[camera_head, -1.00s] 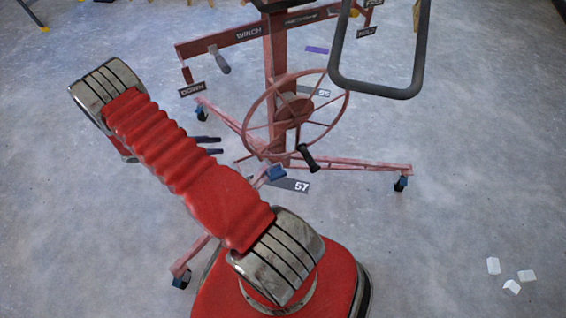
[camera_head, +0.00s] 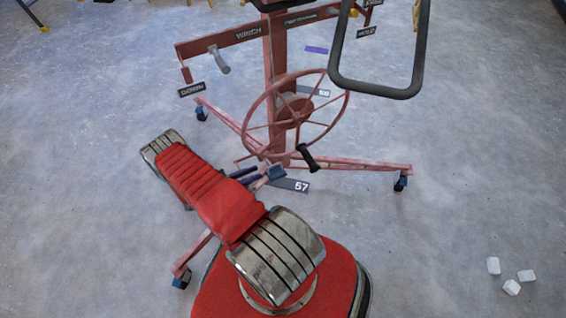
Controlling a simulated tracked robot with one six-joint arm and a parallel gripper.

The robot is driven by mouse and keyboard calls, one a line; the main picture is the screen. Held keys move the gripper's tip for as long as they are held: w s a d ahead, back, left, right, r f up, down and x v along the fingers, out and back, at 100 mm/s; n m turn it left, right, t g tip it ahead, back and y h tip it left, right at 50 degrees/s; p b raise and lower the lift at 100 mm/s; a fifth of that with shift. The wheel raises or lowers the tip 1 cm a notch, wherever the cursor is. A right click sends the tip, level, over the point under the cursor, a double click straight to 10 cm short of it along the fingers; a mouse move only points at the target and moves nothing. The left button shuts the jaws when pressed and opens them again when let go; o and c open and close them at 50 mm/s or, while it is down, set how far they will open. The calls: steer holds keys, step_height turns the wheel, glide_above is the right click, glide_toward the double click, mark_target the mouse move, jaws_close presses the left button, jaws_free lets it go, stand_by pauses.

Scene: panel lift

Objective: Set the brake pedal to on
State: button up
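The red panel lift stands in front of me, with its mast (camera_head: 276,70) and spoked wheel (camera_head: 295,112) at the picture's middle. A blue, block-like part (camera_head: 276,173) sits low at the foot of the mast, near the near leg. It may be the brake pedal; its setting cannot be read. My gripper (camera_head: 256,174) shows as two dark blue fingers with a narrow gap between them, reaching from behind my red arm. The fingers appear just left of the blue part, close to it in the picture. Contact cannot be told. Nothing shows between the fingers.
The lift's legs end in casters at the right (camera_head: 400,183), back left (camera_head: 201,114) and near left (camera_head: 181,279). A black frame (camera_head: 376,92) rises at upper right. White blocks (camera_head: 511,287) lie on clear floor.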

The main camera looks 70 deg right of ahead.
mark_target(278, 164)
steer(key=shift+s, duration=0.1)
stand_by(0.3)
steer(key=x, duration=1.3)
steer(key=shift+s+d, duration=0.25)
jaws_close()
steer(key=shift+w, duration=0.1)
